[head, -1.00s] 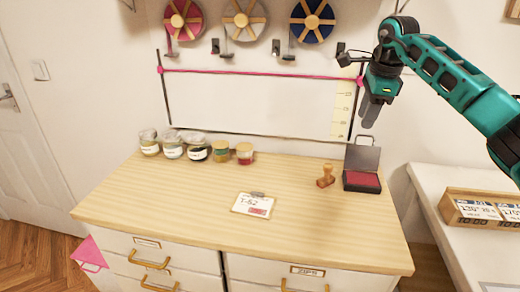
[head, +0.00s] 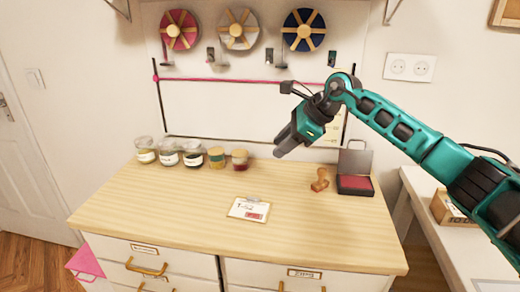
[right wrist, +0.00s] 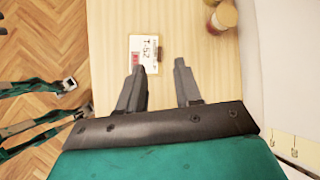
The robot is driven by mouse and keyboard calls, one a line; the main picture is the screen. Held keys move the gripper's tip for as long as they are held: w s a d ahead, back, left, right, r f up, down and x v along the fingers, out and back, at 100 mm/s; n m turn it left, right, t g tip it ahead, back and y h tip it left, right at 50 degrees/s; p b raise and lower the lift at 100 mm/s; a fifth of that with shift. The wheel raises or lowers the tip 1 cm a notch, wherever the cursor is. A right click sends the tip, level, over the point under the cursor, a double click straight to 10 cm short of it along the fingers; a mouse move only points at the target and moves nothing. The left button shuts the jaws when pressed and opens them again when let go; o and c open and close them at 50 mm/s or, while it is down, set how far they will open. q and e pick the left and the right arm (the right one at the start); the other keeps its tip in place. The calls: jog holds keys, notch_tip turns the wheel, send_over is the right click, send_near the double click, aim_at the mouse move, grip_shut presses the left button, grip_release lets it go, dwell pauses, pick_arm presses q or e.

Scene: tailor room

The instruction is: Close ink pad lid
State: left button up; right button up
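The ink pad (head: 356,186) sits at the right back of the wooden desktop, a dark case with a red pad. Its grey lid (head: 355,162) stands open, upright at the back edge. My right gripper (head: 279,154) is above the desk's back part, left of the ink pad and apart from it. In the right wrist view its two fingers (right wrist: 159,68) are spread with nothing between them. The ink pad does not show in that view. My left gripper is not in the head view.
A wooden stamp (head: 319,181) is just left of the ink pad and looks tilted. A label card (head: 248,209) lies mid-desk. Several jars (head: 193,156) line the back left. A white side table (head: 425,187) stands at the right. The desk's front is clear.

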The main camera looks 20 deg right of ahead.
jog(key=a+y, duration=0.2)
jog(key=a, duration=0.4)
jog(key=shift+f+t+y, duration=0.2)
jog(key=shift+t+y, duration=0.1)
jog(key=shift+s, duration=0.1)
